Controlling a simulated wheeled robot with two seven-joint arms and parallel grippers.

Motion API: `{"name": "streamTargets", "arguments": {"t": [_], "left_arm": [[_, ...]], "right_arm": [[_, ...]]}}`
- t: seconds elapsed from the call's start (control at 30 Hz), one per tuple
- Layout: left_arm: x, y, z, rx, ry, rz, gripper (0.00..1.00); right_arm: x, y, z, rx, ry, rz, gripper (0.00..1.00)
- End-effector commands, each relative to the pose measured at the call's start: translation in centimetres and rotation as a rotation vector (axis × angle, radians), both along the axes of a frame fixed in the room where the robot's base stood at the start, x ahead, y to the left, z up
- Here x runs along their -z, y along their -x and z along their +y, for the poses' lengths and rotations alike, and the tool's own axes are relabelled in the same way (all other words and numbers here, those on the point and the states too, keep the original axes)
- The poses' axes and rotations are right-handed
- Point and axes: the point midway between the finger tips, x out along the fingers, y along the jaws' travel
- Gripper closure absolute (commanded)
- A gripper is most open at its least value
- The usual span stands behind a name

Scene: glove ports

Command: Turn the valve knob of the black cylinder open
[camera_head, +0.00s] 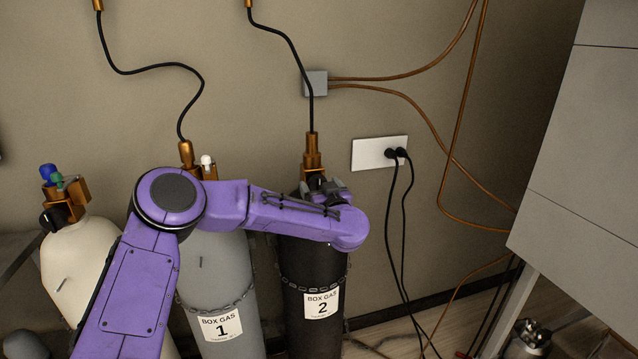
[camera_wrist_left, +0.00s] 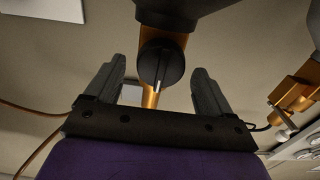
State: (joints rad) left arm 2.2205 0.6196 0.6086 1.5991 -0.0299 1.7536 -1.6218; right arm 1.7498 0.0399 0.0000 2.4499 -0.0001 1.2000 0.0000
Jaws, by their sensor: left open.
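The black cylinder (camera_head: 312,262), labelled BOX GAS 2, stands upright against the wall with a chain around it. Its brass valve (camera_head: 312,155) is at the top, with a black hose rising from it. In the left wrist view the round black valve knob (camera_wrist_left: 161,66) faces the camera, with a pale line close to vertical in the picture. My left gripper (camera_head: 324,188) is at the valve, partly hidden by my purple arm. In the wrist view its open fingers (camera_wrist_left: 159,72) lie on either side of the knob, with visible gaps. My right gripper is not in view.
A grey cylinder (camera_head: 222,285) labelled BOX GAS 1 and a cream cylinder (camera_head: 75,265) stand to the left. A wall socket (camera_head: 370,155) with two black plugs is right of the valve. A grey cabinet (camera_head: 585,150) fills the right side.

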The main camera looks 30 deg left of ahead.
Motion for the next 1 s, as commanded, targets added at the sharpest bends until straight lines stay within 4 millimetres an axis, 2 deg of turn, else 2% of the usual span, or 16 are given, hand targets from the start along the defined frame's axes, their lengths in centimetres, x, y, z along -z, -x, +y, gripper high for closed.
{"name": "streamTargets", "arguments": {"t": [0.1,0.33,0.37,0.5,0.53,1.0], "left_arm": [[0.04,-0.53,0.74,-0.002,0.001,0.001,0.17],[0.11,-0.63,0.83,0.0,0.0,0.001,0.17],[0.11,-0.63,0.82,0.0,0.0,0.001,0.21],[0.1,-0.63,0.79,0.0,0.0,0.001,0.66],[0.1,-0.63,0.78,0.0,0.0,0.001,0.71],[0.03,-0.59,0.76,0.001,0.065,-0.078,0.71]], "right_arm": [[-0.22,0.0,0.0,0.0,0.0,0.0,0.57],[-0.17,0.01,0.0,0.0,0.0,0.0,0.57],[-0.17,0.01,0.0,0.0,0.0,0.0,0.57],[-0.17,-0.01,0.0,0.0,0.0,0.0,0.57],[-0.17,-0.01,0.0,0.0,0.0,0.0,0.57],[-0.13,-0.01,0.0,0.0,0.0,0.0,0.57]]}}
